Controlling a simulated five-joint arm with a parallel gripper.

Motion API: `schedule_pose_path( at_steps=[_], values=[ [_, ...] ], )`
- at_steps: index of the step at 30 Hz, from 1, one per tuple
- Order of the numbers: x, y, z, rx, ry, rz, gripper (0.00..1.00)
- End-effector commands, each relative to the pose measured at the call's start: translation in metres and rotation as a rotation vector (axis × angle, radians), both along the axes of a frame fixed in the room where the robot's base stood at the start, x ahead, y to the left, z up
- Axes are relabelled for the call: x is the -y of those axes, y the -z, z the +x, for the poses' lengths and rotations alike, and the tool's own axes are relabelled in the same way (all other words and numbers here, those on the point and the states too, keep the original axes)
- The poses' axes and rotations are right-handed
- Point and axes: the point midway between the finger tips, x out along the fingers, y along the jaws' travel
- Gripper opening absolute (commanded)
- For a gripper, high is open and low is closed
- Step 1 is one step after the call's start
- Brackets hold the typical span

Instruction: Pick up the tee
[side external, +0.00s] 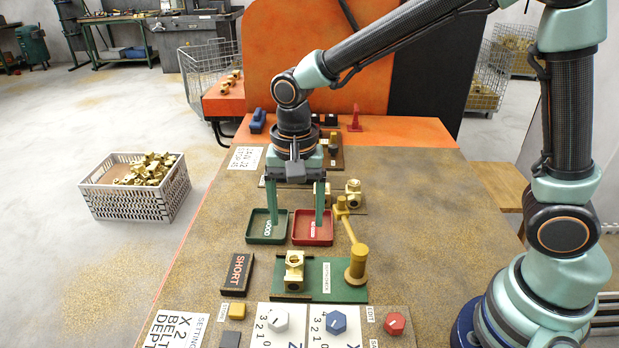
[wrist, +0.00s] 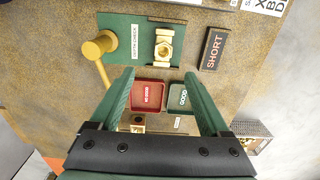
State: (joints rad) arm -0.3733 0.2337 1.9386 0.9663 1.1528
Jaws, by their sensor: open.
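A brass tee (side external: 294,272) sits at the left end of the green depth-check board (side external: 325,292). In the wrist view the tee (wrist: 164,46) lies ahead of my fingertips, on the green board (wrist: 120,30). My gripper (side external: 297,212) points down, open and empty, above the green tray (side external: 268,238) and the red tray (side external: 313,242), apart from the tee. In the wrist view my gripper (wrist: 160,75) shows two spread fingers with nothing between them. Another brass fitting (side external: 352,190) stands behind the red tray.
A yellow lever arm (side external: 350,228) on a yellow post (side external: 356,268) rises at the board's right end. A black SHORT block (side external: 237,272) lies left of the board. Knobs and number panels (side external: 335,322) line the front. A crate of brass parts (side external: 130,200) stands on the floor.

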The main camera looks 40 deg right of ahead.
Motion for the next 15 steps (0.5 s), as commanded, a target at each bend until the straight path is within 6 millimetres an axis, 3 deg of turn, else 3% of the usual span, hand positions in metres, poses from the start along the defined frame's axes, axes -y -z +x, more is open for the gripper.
schedule_pose_path(
  at_steps=[10, 15],
  values=[
    [-0.001, 0.052, -0.001, -0.009, 0.007, -0.004, 0.8],
    [-0.001, 0.067, 0.0, -0.005, 0.006, -0.002, 0.8]
  ],
)
